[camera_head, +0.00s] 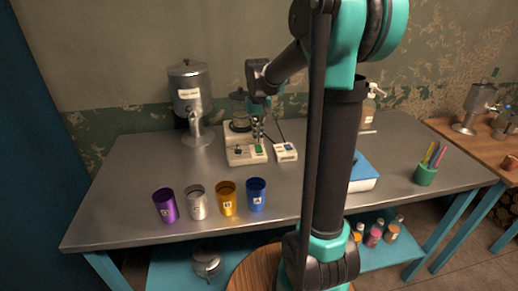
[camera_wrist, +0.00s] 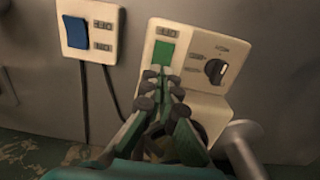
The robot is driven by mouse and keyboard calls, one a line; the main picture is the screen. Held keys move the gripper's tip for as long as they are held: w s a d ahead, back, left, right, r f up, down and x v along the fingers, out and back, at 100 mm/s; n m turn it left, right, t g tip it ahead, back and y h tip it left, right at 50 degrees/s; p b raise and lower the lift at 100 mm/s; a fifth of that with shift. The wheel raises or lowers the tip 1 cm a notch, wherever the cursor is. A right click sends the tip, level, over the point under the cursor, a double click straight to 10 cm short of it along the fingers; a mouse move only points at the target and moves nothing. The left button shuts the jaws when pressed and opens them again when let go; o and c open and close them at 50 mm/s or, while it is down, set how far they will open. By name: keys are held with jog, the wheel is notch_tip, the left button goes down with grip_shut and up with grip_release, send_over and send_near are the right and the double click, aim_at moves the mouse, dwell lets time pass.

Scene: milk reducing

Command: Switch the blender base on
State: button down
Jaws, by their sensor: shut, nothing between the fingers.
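The blender base (camera_head: 236,156) is a white unit on the metal table, with a dark knob and a green switch (camera_head: 259,149). The wrist view shows the base (camera_wrist: 195,45) upside down, with the green switch (camera_wrist: 164,52) and the knob (camera_wrist: 215,70). My gripper (camera_head: 258,137) is over the base, pointing down. In the wrist view my gripper (camera_wrist: 161,74) has its fingertips together and empty, right at the near edge of the green switch. I cannot tell whether they touch it, or which way the switch is set.
A white box (camera_head: 285,152) with a blue switch stands right of the base, its cable behind. A glass vessel (camera_head: 239,104) is behind my gripper. A metal dispenser (camera_head: 190,95) stands at the back left. Several coloured cups (camera_head: 227,199) line the front. The left table area is clear.

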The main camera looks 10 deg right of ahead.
aim_at(258, 146)
jog(key=shift+f, duration=1.1)
dwell(0.6)
jog(key=shift+r, duration=3.5)
jog(key=shift+s, duration=0.1)
